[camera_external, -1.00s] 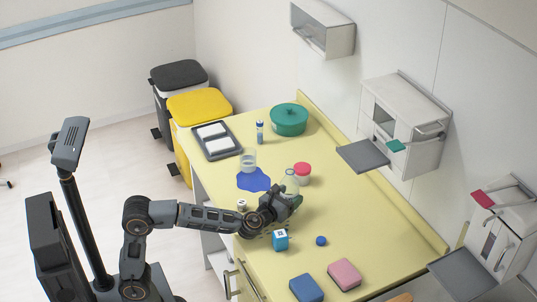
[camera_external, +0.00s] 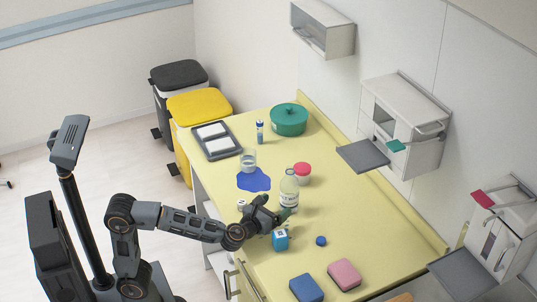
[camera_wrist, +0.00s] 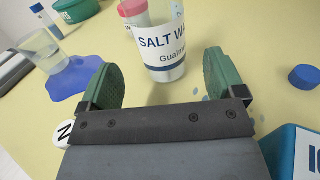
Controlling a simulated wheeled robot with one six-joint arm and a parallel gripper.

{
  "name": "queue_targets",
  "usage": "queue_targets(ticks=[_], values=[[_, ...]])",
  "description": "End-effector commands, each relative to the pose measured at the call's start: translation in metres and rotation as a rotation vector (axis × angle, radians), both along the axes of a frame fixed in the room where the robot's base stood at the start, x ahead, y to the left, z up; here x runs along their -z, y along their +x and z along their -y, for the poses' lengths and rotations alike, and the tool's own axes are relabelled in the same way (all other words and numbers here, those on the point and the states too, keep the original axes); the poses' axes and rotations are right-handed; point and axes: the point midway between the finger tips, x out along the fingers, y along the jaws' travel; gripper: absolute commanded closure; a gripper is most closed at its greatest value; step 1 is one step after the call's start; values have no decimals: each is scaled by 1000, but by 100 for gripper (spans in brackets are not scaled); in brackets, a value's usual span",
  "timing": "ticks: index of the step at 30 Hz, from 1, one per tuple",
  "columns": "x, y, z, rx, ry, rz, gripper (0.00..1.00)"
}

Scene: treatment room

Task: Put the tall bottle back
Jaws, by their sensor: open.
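The tall bottle (camera_external: 289,190) is clear with a white label and stands upright on the yellow counter (camera_external: 345,230). In the wrist view the bottle (camera_wrist: 160,50) shows a label reading "SALT WA…" and stands beyond my fingertips, between their lines. My gripper (camera_external: 277,212) is open, with green finger pads, and nothing is between them in the wrist view (camera_wrist: 163,85). A small blue cap (camera_external: 321,241) lies on the counter to the right of the bottle; it also shows in the wrist view (camera_wrist: 303,77).
A blue box (camera_external: 280,240) stands close by my gripper. A red-lidded jar (camera_external: 302,173) is behind the bottle. Blue (camera_external: 306,288) and pink (camera_external: 344,274) sponges lie near. Wall dispensers (camera_external: 405,120) overhang the back edge.

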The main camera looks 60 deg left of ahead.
Motion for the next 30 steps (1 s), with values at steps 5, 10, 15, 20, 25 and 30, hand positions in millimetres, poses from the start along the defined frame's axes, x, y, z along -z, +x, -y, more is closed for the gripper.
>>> queue_targets(ticks=[5,10,15,20,25,30], values=[[-1,-26,11,2,0,0,11],[0,-40,17,0,1,-1,11],[0,-45,18,-1,1,0,11],[0,-45,18,-2,1,0,11],[0,-45,18,-2,1,0,11],[-1,-45,18,2,6,-2,11]])
